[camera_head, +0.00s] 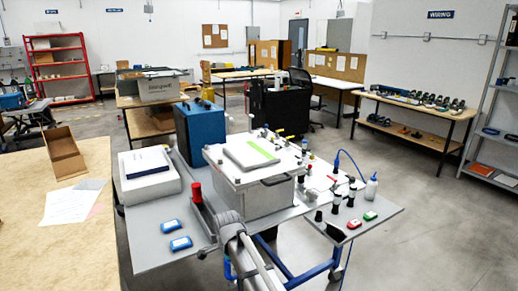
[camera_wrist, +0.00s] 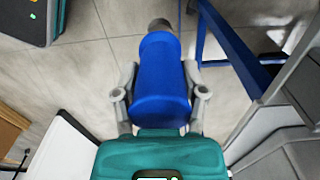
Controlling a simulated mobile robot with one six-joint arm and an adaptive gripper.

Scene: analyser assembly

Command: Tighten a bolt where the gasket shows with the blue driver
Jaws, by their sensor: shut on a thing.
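In the wrist view my gripper (camera_wrist: 160,78) is shut on the blue driver (camera_wrist: 161,85), with one grey finger on each side of its thick handle. The driver's dark grey end (camera_wrist: 160,25) points toward the top of the picture, over bare floor. In the head view my grey arm (camera_head: 236,232) is in front of the bench, and the driver cannot be clearly made out there. The silver analyser box (camera_head: 268,202) has a pale lid (camera_head: 222,162) and stands on the grey bench. Bolts and gasket are too small to tell.
A grey booklet with a green stripe (camera_head: 255,152) lies on the lid. A wooden table (camera_head: 40,240) stands at left.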

